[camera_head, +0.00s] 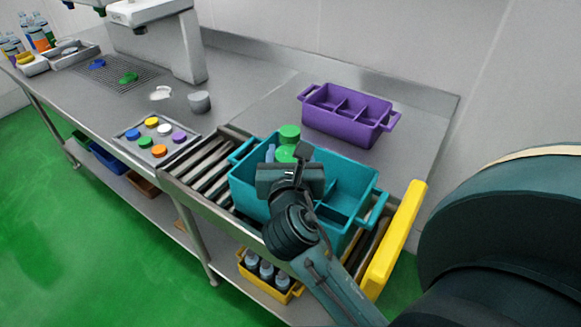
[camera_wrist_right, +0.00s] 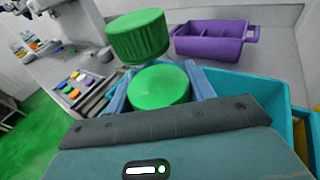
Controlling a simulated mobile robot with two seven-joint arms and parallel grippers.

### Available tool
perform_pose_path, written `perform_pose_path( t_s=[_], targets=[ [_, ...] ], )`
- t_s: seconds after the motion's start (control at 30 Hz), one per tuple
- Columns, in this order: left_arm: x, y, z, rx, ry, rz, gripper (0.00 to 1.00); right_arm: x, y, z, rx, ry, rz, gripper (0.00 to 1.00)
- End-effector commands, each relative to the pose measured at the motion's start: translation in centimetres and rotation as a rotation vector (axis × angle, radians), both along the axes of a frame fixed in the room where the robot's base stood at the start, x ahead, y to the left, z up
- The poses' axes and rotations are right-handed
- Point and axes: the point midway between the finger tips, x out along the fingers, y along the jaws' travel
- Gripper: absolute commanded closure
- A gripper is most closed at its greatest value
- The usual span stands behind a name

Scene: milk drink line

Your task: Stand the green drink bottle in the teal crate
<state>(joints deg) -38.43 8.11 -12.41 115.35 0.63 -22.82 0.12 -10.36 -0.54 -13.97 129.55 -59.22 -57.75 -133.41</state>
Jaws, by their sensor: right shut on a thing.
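The green drink bottle (camera_head: 289,132) shows as a ribbed green cap with a second green part just below it. Both parts also show in the right wrist view, the cap (camera_wrist_right: 140,37) above and the rounder part between the fingers. My right gripper (camera_head: 287,156) is shut on the bottle, over the back left part of the teal crate (camera_head: 345,172). The bottle looks roughly upright. Its lower part is hidden by my gripper, so I cannot tell whether it touches the crate floor. The crate's right compartments look empty. My left gripper is not in view.
The crate stands on a roller conveyor (camera_head: 205,170) with a yellow bar (camera_head: 398,238) at its right. A purple divided crate (camera_head: 345,118) stands behind. A tray of coloured caps (camera_head: 133,136) lies left. A yellow crate of bottles (camera_head: 248,272) is on the shelf below.

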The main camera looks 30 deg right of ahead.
Motion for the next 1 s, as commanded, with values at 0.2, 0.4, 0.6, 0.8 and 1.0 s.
perform_pose_path(
  t_s=[0.2, 0.4, 0.6, 0.8, 1.0],
  targets=[
    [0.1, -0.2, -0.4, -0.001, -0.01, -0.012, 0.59, 0.0, 0.0, -2.7, 0.0, -0.002, 0.001, 0.81],
    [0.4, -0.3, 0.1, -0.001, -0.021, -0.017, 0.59, 0.0, 0.0, -2.5, 0.0, -0.004, 0.001, 0.81],
    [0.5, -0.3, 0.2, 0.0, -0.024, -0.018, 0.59, 0.0, 0.0, -3.1, -0.001, 0.0, 0.001, 0.81],
    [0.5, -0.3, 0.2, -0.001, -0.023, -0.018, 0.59, 0.0, 0.0, -3.7, -0.002, -0.001, 0.001, 0.81],
    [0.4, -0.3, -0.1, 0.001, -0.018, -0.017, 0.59, 0.0, 0.0, -3.9, -0.001, 0.0, 0.001, 0.42]
  ],
)
